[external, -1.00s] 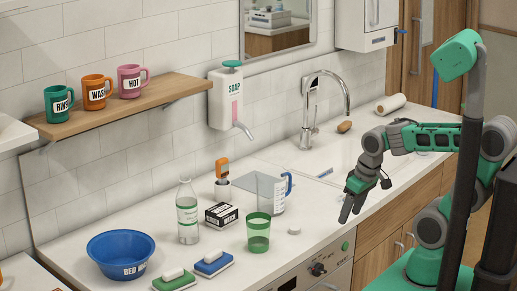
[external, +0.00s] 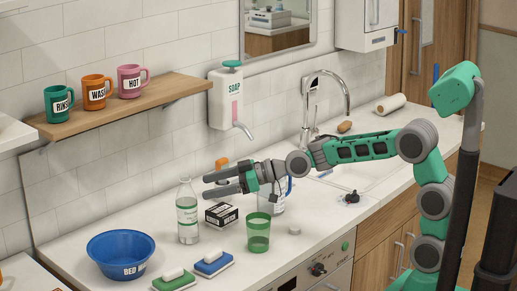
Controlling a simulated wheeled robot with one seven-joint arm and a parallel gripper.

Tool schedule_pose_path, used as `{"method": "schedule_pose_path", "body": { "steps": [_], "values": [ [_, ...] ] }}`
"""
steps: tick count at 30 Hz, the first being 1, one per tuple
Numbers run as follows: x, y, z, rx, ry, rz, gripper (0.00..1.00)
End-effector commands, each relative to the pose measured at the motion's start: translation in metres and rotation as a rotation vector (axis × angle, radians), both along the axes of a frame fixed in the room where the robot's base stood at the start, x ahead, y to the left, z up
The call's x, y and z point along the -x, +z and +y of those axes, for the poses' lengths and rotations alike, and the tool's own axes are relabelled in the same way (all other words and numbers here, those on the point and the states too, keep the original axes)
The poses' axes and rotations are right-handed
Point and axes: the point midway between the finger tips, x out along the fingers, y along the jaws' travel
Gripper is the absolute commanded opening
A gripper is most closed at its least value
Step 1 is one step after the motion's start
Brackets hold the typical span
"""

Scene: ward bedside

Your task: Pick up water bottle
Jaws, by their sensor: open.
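The water bottle (external: 187,212) is clear with a pale label and cap. It stands upright on the white counter, behind the blue basin's right side. My gripper (external: 205,186) is open and empty. Its fingers point left toward the upper part of the bottle, with a small gap between them and it in the picture. I cannot tell how far apart they are in depth.
A black-and-white box (external: 221,215) stands right of the bottle, and a green cup (external: 258,232) farther right. A jug (external: 272,200) is partly hidden by my arm.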

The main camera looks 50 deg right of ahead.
Motion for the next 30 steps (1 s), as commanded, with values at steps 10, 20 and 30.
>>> {"method": "schedule_pose_path", "body": {
  "steps": [10,20,30],
  "values": [
    [-0.026,-0.001,0.041,-0.174,0.085,-0.178,0.79],
    [-0.031,-0.05,0.048,-0.173,0.086,-0.179,0.79],
    [-0.045,-0.051,0.063,-0.171,0.083,-0.179,0.79]
  ]
}}
